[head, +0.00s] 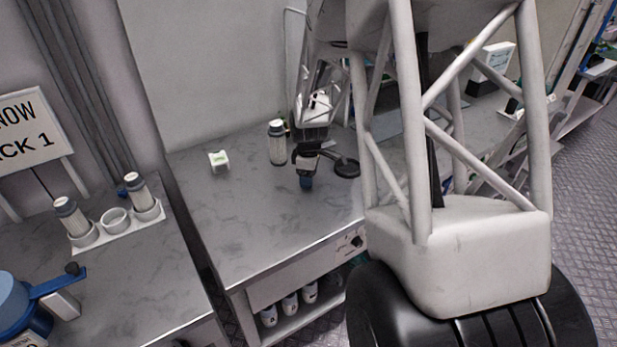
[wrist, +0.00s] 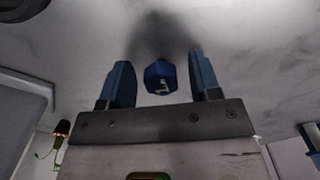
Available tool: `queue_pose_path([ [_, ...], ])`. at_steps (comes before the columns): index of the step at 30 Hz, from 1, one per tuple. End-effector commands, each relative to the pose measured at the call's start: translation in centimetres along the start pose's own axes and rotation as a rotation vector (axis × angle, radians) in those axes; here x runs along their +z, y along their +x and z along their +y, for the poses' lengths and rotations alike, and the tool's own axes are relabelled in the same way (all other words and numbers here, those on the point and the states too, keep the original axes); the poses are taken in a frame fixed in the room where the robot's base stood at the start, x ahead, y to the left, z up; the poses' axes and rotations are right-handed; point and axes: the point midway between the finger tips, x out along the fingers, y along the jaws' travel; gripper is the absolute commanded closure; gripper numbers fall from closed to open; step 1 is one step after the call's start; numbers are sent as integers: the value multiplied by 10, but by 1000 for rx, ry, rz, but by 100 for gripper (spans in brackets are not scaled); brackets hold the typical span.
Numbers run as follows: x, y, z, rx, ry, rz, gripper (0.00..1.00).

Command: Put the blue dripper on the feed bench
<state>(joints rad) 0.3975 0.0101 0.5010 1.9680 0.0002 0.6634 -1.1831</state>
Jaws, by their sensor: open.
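The blue dripper (wrist: 160,77) is a small dark blue, faceted piece with a white mark, seen in the wrist view on a grey marbled surface. My gripper (wrist: 161,82) is open, with one blue finger on each side of the dripper and a visible gap at both sides. In the head view my gripper (head: 306,186) points down low over the middle bench (head: 250,225); the dripper cannot be told apart from the blue fingers there. Nothing labels a bench as the feed bench in these views.
A grey canister (head: 277,145) stands left of my gripper, a black round object (head: 346,167) right of it. A small white block (head: 219,161) lies further left. The left bench (head: 140,275) carries a white rack (head: 120,231) with two canisters and a small blue piece (head: 122,192) behind.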

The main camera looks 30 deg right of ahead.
Motion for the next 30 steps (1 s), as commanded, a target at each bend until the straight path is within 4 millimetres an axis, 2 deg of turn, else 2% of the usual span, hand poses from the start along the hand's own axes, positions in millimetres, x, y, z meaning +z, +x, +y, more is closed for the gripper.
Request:
queue_pose_path([
  [5, 0, -18, 1, 3, 0, 1, 43],
  [21, 0, -99, 1, 3, 0, 1, 43],
  [30, 0, -116, 0, 1, 0, 0, 43],
])
